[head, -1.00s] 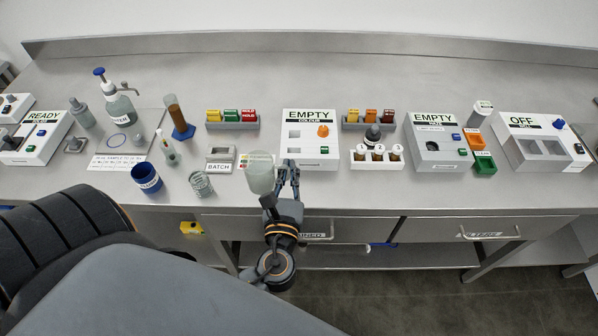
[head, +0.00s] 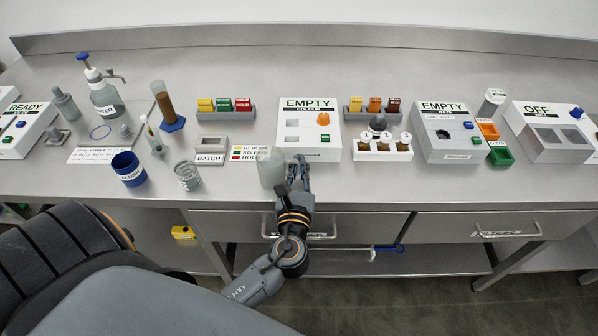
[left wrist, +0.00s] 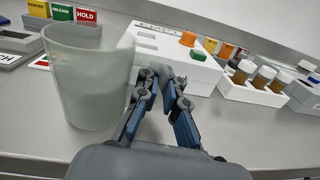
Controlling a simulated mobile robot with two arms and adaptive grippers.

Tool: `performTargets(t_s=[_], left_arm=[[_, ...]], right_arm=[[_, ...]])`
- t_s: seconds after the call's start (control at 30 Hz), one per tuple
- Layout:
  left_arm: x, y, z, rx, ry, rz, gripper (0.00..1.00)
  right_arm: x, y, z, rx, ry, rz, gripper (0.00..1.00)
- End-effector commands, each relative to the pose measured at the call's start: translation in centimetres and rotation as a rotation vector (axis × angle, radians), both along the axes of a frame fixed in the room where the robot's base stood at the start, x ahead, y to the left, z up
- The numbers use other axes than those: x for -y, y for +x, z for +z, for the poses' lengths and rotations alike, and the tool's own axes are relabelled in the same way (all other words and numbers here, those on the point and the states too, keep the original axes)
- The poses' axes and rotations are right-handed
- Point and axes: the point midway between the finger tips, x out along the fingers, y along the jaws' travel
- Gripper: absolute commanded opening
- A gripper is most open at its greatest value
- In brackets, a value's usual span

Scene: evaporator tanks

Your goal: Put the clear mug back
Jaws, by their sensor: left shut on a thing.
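The clear mug (head: 270,167) is a cloudy, see-through, upright cup. In the head view it is at the front of the bench, before the left end of the white EMPTY COLOUR box. It stands large at the left of the left wrist view (left wrist: 85,85). My left gripper (head: 299,172) is at the mug's right side and shut on it. Its fingers also show in the left wrist view (left wrist: 162,85); the grip point on the mug is not clear. I cannot tell whether the mug's base touches the bench. My right gripper is not in view.
The EMPTY COLOUR box (head: 308,130) stands just behind the gripper. A ribbed glass (head: 187,177) and a blue FLUSH cup (head: 130,170) stand to the left. A rack of vials (head: 382,148) stands right.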

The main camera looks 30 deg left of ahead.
Motion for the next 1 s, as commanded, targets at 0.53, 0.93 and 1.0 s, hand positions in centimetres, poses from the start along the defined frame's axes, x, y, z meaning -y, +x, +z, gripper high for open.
performTargets(t_s=[0.53, 0.93, 1.0], left_arm=[[0.0, 0.0, -0.1, 0.000, 0.000, 0.000, 0.31], [0.8, -1.5, -0.1, -0.003, -0.001, -0.001, 0.31], [1.4, -2.8, -0.2, -0.003, -0.003, -0.001, 0.31]], right_arm=[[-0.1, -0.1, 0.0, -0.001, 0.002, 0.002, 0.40], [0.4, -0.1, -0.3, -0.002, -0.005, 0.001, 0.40], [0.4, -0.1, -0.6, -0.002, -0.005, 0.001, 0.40]])
